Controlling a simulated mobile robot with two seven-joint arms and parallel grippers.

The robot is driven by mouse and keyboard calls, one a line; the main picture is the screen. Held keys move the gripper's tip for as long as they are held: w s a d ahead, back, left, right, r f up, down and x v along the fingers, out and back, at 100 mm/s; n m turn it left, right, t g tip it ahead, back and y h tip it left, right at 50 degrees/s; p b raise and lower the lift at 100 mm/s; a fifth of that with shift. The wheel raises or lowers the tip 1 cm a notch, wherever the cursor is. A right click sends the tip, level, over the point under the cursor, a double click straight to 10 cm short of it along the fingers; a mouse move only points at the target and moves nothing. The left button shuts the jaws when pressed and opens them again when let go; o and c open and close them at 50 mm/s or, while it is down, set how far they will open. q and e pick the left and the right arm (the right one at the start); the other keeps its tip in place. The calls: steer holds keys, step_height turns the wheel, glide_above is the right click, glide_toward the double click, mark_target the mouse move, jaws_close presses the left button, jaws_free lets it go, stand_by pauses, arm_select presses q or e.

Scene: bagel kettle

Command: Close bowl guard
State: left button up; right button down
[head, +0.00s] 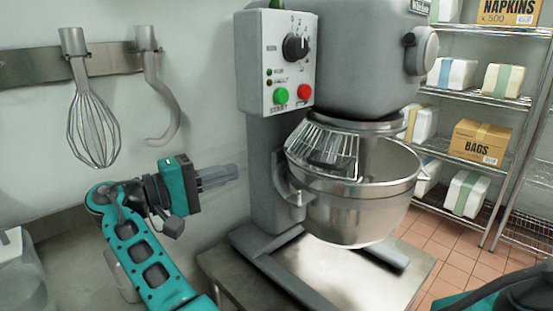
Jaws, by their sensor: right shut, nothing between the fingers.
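The bowl guard (316,140) is a slanted fan of metal wires under the mixer head, at the left part of the steel bowl (355,210). The right part of the bowl's mouth is uncovered. The bowl stands in the grey mixer (350,60).
The mixer's panel has a black dial (296,47), a green button (281,96) and a red button (304,92). A whisk (92,125) and a dough hook (160,100) hang on the left wall. Shelves with boxes (480,140) stand at the right. The mixer stands on a metal table (410,285).

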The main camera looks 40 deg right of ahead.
glide_toward(309, 157)
steer(key=w+d, duration=0.3)
steer(key=shift+s+d+f+p, duration=0.15)
steer(key=shift+s+d+p, duration=0.55)
steer(key=shift+s+d, duration=0.75)
steer(key=shift+w, duration=0.1)
